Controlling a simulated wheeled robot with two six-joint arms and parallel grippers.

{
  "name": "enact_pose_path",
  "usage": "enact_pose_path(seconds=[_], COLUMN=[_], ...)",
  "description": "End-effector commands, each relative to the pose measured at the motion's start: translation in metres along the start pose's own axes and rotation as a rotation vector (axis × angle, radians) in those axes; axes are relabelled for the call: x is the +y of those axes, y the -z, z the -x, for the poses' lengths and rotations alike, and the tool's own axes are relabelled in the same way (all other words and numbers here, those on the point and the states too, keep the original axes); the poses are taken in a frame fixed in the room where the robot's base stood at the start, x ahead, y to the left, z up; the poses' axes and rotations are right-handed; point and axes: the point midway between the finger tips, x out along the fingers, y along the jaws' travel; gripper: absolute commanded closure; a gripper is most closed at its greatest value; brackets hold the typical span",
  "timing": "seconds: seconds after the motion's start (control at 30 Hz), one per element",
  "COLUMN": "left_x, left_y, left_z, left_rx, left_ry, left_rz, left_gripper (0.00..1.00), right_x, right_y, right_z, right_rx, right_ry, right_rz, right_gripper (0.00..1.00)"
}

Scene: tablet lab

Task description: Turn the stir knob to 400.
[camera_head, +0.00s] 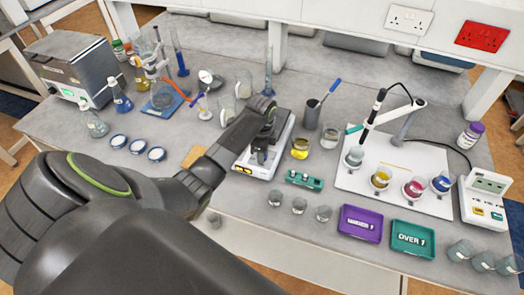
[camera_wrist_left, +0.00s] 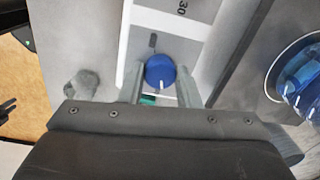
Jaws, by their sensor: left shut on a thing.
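The stir knob (camera_wrist_left: 160,70) is a round blue knob with a white pointer line, seen in the left wrist view on the white front of the stirrer (camera_wrist_left: 152,20). Its white line points toward the bottom of that picture. My left gripper (camera_wrist_left: 159,88) has one finger on each side of the knob and is shut on it. In the head view the stirrer (camera_head: 284,143) stands mid-table, and my left gripper (camera_head: 261,153) is over its front. The knob is hidden there. A printed "30" shows on the stirrer's top; I cannot read a 400 mark. My right gripper is not in view.
Purple (camera_head: 360,224) and green trays (camera_head: 412,239) lie at front right.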

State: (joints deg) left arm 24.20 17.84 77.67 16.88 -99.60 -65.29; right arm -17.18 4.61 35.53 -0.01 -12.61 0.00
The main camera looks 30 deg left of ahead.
Motion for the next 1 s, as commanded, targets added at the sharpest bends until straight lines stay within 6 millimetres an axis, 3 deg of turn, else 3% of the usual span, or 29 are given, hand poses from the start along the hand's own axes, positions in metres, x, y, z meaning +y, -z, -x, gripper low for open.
enact_pose_path(seconds=[1.0], left_x=[-0.0001], left_y=[0.0004], left_z=[-0.0001], left_rx=[0.042], left_ry=[0.002], left_rz=[-0.964], left_gripper=[0.93], right_x=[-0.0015], right_y=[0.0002], right_z=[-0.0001], right_rx=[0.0], right_ry=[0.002], right_rz=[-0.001], right_gripper=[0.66])
